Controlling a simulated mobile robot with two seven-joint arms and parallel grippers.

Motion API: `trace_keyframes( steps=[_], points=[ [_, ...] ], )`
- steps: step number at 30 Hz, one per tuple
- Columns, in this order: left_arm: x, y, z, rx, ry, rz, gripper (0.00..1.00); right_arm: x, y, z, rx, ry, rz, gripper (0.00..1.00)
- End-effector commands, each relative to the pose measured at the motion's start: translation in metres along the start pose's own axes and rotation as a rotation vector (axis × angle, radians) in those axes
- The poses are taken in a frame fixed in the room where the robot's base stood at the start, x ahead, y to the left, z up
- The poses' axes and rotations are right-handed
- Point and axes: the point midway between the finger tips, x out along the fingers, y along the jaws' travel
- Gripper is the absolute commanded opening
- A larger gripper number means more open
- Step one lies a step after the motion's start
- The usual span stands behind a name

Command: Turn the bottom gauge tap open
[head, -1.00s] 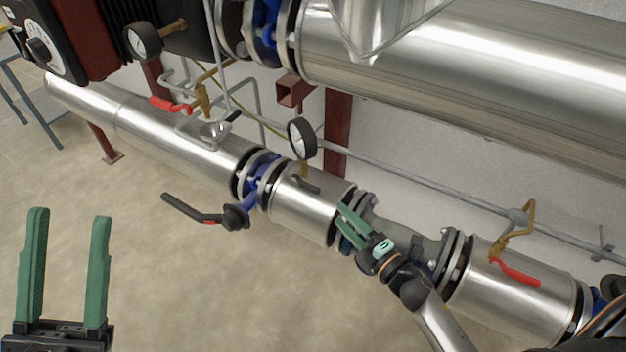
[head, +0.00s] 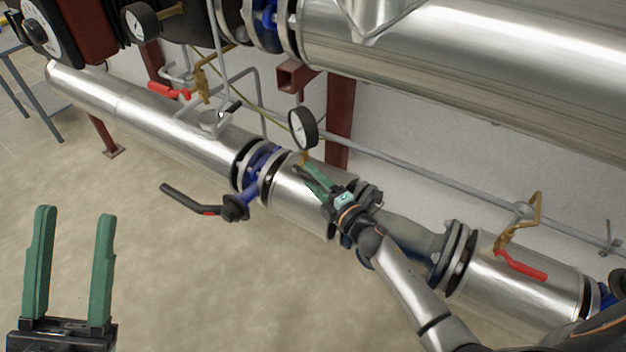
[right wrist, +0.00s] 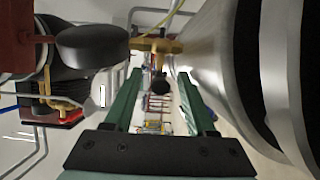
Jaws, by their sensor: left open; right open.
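The bottom gauge (head: 302,127) has a white face and black rim and stands above the lower silver pipe. Its brass tap (head: 304,159) sits just below it, largely hidden by my right gripper in the head view. In the right wrist view the gauge (right wrist: 92,47) shows as a dark disc, with the brass tap (right wrist: 157,45) beside it. The tap's dark handle (right wrist: 160,83) shows end-on between my fingers. My right gripper (head: 308,171) is open with its green fingertips at the tap; contact cannot be told. My left gripper (head: 75,212) is open and empty over the floor.
The lower silver pipe (head: 150,115) runs under the tap, with a black-handled valve lever (head: 190,199) at its front. A red-handled valve (head: 522,264) is on the right. The large upper pipe (head: 480,70) hangs above. Open floor lies at lower left.

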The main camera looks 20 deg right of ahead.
Motion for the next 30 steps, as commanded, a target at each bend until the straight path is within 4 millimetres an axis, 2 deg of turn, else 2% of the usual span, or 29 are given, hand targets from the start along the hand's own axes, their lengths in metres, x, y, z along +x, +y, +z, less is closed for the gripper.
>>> trace_keyframes(
  steps=[6,21,30],
  points=[
    [0.0001,0.0003,-0.0004,0.001,0.001,0.003,0.5,0.0002,0.0,-0.0003,0.001,0.0,0.0,0.56],
    [0.0003,0.0001,-0.0013,0.003,0.005,0.002,0.5,-0.0001,-0.0001,-0.0003,0.001,0.001,0.0,0.0],
    [0.0007,-0.0011,-0.0017,0.002,0.006,-0.005,0.5,-0.0002,-0.0002,-0.0003,0.001,0.001,0.0,0.0]
  ],
)
